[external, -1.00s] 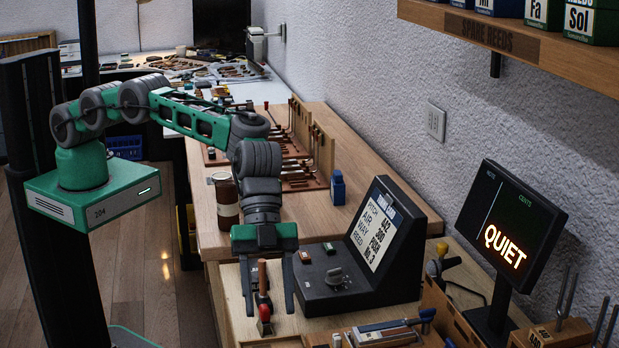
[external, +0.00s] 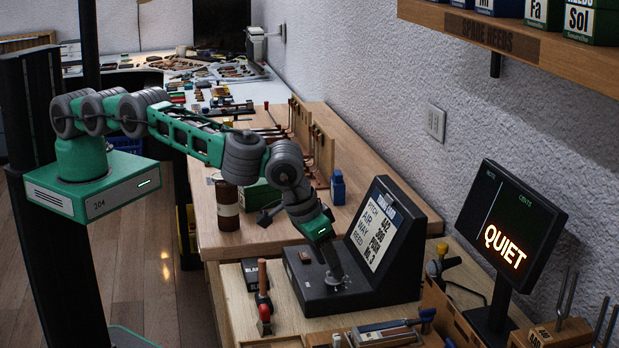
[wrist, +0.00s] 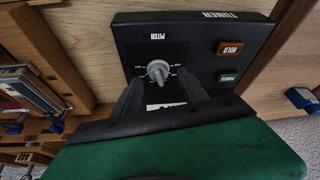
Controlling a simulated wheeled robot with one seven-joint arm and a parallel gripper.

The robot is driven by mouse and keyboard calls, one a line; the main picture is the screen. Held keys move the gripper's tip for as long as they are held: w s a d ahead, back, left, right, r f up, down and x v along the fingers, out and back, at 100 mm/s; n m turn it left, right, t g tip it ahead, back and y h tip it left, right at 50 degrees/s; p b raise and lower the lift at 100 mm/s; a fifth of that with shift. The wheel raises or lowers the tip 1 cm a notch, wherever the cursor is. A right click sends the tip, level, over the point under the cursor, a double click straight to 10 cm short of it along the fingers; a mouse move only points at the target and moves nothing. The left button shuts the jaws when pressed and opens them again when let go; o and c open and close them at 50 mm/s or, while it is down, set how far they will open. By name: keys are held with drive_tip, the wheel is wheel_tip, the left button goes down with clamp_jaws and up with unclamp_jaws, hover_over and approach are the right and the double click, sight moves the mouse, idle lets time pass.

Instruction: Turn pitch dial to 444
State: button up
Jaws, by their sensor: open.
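In the external view my fingers mostly hide the dial. My gripper (external: 333,281) reaches down over the console at a tilt. In the wrist view the fingers (wrist: 162,92) are open, one on each side of the dial's lower part. I cannot tell whether they touch it.
The HOLD button (wrist: 230,47) and POWER button (wrist: 228,77) sit beside the dial. A display reading QUIET (external: 508,225) stands at the right. A brown jar (external: 227,207) stands behind on the bench.

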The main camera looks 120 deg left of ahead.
drive_tip(key=shift+x, duration=0.9)
drive_tip(key=shift+c, duration=0.5)
clamp_jaws()
